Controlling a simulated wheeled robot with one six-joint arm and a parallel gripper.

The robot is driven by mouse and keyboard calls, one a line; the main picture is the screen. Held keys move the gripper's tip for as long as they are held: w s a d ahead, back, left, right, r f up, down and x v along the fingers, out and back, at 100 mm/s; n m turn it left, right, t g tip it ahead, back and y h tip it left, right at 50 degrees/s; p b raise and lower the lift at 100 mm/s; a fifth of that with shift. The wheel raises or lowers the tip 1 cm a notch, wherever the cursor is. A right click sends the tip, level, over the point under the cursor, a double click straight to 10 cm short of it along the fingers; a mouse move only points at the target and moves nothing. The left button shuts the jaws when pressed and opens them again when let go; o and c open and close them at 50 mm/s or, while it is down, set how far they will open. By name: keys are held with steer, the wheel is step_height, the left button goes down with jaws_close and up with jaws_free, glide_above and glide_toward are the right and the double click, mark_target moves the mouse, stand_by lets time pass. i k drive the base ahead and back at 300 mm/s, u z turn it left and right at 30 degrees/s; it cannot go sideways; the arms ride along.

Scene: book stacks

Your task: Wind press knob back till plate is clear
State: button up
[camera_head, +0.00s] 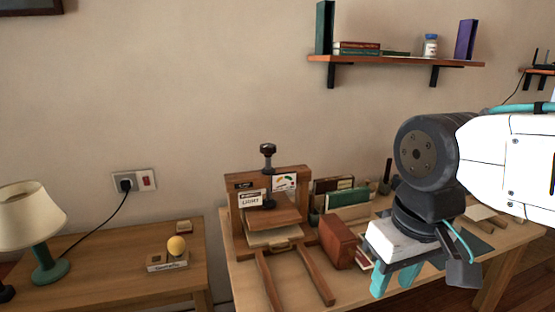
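The wooden book press stands on the table's left part, with its upright frame (234,222) facing me. The dark press knob (268,150) sits on a spindle above the crossbar. Below the crossbar is the wooden plate (275,208), with a pale flat block or stack of paper (275,236) under it. I cannot tell whether the two touch. Two wooden rails reach toward me from the press. My gripper (396,280) is to the right of and nearer than the press, pointing down, its teal fingers apart. It is away from the knob, and nothing shows between the fingers.
A reddish-brown block (338,240) stands right of the press, with upright books (347,197) behind. A wall shelf (395,61) holds books and a jar. The wall above the knob is clear.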

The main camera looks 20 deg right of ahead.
mark_target(268, 150)
steer(key=k, duration=0.3)
steer(key=u, duration=1.65)
steer(key=i, duration=1.25)
steer(key=z, duration=1.7)
